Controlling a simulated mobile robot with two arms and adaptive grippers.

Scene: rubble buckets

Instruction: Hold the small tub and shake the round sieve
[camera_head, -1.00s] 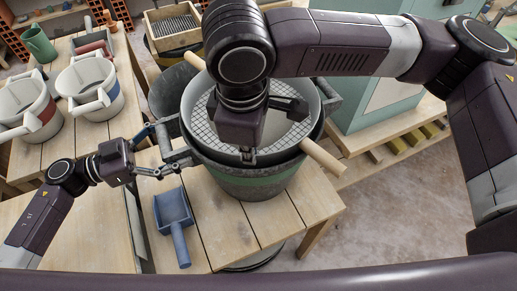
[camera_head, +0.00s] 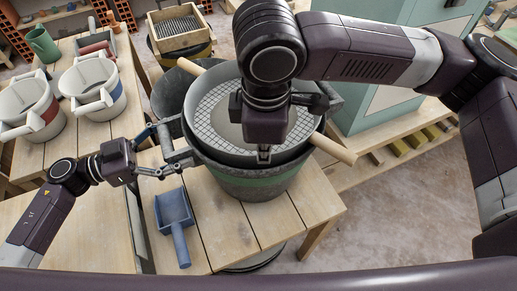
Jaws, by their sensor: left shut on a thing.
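The dark small tub (camera_head: 250,185) with a green band stands upright on the wooden table. The round sieve (camera_head: 206,111), a pale ring with wire mesh and two wooden handle ends, sits in the tub's mouth. Grey-brown material (camera_head: 232,112) lies on the mesh. My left gripper (camera_head: 176,165) is shut on the tub's grey side handle at its left. My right gripper (camera_head: 290,128) hangs over the sieve's middle and right side.
A blue scoop (camera_head: 175,218) lies on the table in front of the tub. Two pale buckets (camera_head: 92,90) and a green can (camera_head: 43,45) stand at the left. A wooden box sieve (camera_head: 180,24) stands behind. A teal cabinet (camera_head: 395,90) stands at the right.

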